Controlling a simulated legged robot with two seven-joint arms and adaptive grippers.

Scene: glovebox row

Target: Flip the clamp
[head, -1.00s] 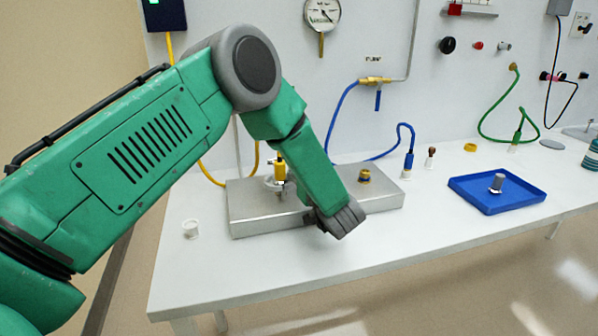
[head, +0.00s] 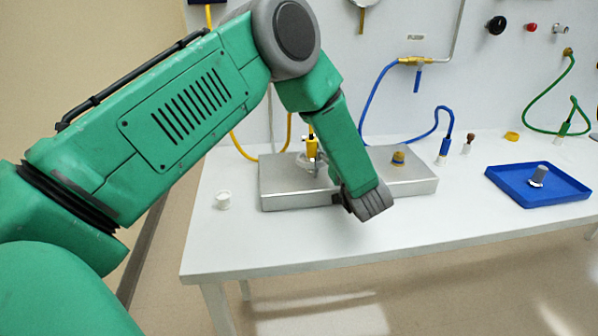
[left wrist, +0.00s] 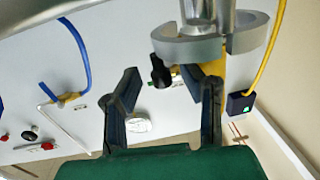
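The clamp (head: 307,164) is a small silver-grey ring fitting around the yellow connector (head: 312,146) on the left part of a metal block (head: 410,187). In the left wrist view the clamp (left wrist: 190,48) is a thick split grey ring, with a black knob (left wrist: 160,72) beside it. My left gripper (head: 342,200) hangs at the block's front edge, right of the clamp. In the left wrist view its two dark fingers (left wrist: 165,92) are apart with nothing held between them. The clamp appears beyond the fingertips; contact cannot be told. My right gripper is not in view.
A yellow-and-blue fitting (head: 398,159) sits on the block's right part. A blue tray (head: 515,192) with a grey part (head: 538,176) lies at the right. Blue hose (head: 375,95) hangs behind. The table front is clear.

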